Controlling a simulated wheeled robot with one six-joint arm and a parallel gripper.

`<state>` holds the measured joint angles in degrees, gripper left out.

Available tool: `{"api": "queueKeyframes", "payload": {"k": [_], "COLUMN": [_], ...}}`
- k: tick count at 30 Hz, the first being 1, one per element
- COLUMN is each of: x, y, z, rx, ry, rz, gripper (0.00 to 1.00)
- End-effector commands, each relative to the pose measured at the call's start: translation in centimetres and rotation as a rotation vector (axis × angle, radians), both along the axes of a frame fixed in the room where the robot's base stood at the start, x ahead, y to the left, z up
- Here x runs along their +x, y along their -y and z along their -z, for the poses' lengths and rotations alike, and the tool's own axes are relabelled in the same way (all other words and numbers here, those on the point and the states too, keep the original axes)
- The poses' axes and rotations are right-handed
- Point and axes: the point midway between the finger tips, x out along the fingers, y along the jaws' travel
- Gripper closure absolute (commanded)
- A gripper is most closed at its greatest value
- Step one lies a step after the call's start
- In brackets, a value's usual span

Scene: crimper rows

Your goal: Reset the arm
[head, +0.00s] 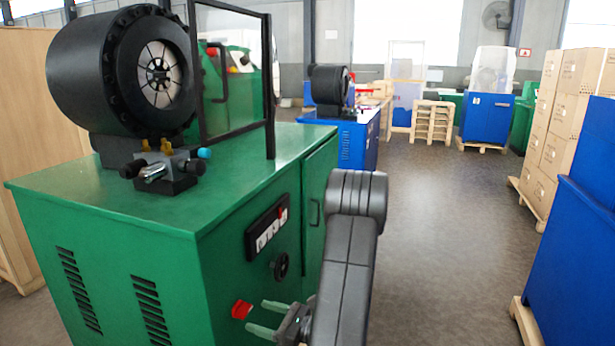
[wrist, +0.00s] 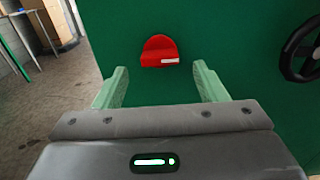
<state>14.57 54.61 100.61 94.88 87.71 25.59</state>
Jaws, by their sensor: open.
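My gripper (head: 266,317) shows at the bottom of the head view, in front of the side of the green crimper cabinet (head: 130,212). Its two pale green fingers are apart and empty, and they also show in the wrist view (wrist: 160,88). A red switch (head: 241,309) on the cabinet side lies just beyond the fingertips. In the wrist view the red switch (wrist: 160,51) sits between and ahead of the fingers, with nothing held. My dark arm link rises at the lower middle of the head view and hides part of the cabinet's lower right.
A black handwheel (head: 280,265) and a control panel (head: 267,228) are on the same cabinet side. The black crimper head (head: 100,75) stands on top. Blue cabinets (head: 575,240) and stacked boxes (head: 575,110) line the right. The aisle floor (head: 440,230) between is clear.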

Motion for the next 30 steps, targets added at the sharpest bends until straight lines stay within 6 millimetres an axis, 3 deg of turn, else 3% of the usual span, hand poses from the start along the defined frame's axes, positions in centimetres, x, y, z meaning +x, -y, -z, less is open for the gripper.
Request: {"api": "queueKeyframes", "payload": {"k": [6, 17, 30], "x": [-1.3, -3.3, -0.7], "y": [3.9, 9.2, 1.7], "z": [0.0, 0.0, 0.0], "rx": [0.0, 0.0, 0.0], "ry": [0.0, -0.001, 0.001], "rz": [0.005, 0.005, -0.005], "gripper": [0.35, 0.35, 0.35]}}
